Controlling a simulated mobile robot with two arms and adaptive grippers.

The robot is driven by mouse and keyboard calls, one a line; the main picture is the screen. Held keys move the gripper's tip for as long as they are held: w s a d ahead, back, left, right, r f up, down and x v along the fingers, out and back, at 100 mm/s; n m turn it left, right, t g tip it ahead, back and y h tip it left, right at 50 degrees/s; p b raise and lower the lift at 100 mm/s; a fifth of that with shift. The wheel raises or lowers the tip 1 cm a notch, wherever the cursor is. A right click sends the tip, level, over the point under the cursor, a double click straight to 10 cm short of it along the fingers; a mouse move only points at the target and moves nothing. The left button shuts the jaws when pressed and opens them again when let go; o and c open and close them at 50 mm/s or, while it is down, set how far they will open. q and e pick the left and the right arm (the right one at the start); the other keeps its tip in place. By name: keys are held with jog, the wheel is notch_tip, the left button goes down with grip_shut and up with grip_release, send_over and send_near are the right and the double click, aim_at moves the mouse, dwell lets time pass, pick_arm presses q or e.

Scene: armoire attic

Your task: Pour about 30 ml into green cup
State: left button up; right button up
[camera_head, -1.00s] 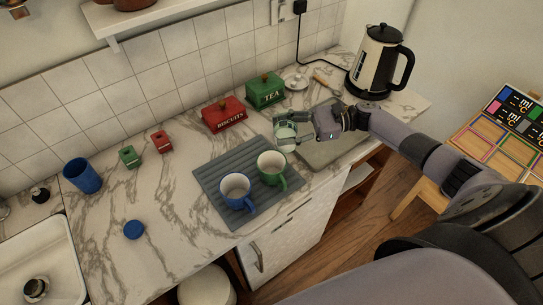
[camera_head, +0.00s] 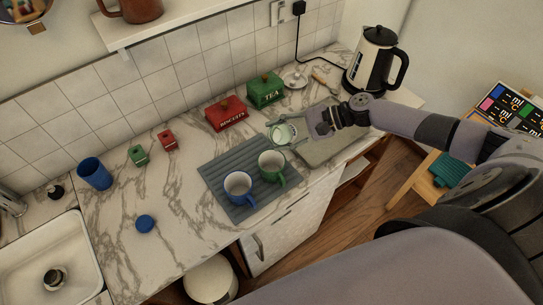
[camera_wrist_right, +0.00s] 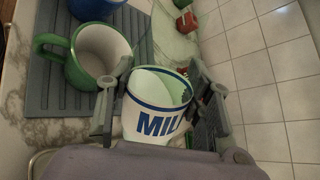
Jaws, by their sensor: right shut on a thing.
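My right gripper (camera_head: 287,132) is shut on a white jug (camera_head: 283,134) with blue bands. In the right wrist view the jug (camera_wrist_right: 155,118) shows part of the word "MILK" between the fingers (camera_wrist_right: 160,75). Its pale inside is visible, but I cannot tell the liquid level. The green cup (camera_head: 272,167) stands upright on the grey ribbed mat (camera_head: 215,170), just in front of the jug and apart from it. The cup's white inside shows in the wrist view (camera_wrist_right: 105,48); I see no clear liquid in it. My left gripper is not in view.
A blue cup (camera_head: 239,187) stands beside the green cup. Red biscuit (camera_head: 226,115) and green tea (camera_head: 265,90) boxes stand behind. A kettle (camera_head: 375,60) is at the back right, a grey board (camera_head: 325,148) under my right arm. The sink (camera_head: 45,260) is left.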

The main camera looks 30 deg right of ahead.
aim_at(289, 126)
jog(key=p, duration=0.1)
jog(key=r+h+p, duration=0.1)
jog(key=r+n+p, duration=0.1)
jog(key=shift+w+d+r+t, duration=0.2)
jog(key=shift+d+r+t, duration=0.05)
jog(key=shift+t, duration=0.05)
jog(key=shift+s+f+h, duration=0.1)
jog(key=shift+f+h, duration=0.2)
jog(key=shift+h, duration=0.1)
jog(key=n+p, duration=0.1)
jog(key=p, duration=0.1)
jog(key=h+p, duration=0.1)
jog(key=p, duration=0.1)
jog(key=shift+w+d+f+n+t, duration=0.1)
jog(key=shift+w+f+n+t, duration=0.15)
jog(key=shift+n+t, duration=0.15)
jog(key=shift+f+h+p, duration=0.3)
jog(key=shift+h+p, duration=0.2)
jog(key=shift+p, duration=0.35)
jog(key=shift+d+f+n+h, duration=0.2)
jog(key=shift+n+h, duration=0.1)
jog(key=shift+n, duration=0.1)
jog(key=shift+f+t, duration=0.15)
jog(key=shift+t, duration=0.35)
jog(key=shift+w+d+n+h, duration=0.3)
jog(key=shift+w, duration=0.05)
jog(key=shift+w+d+f, duration=0.1)
jog(key=shift+w+d, duration=0.05)
jog(key=shift+d, duration=0.05)
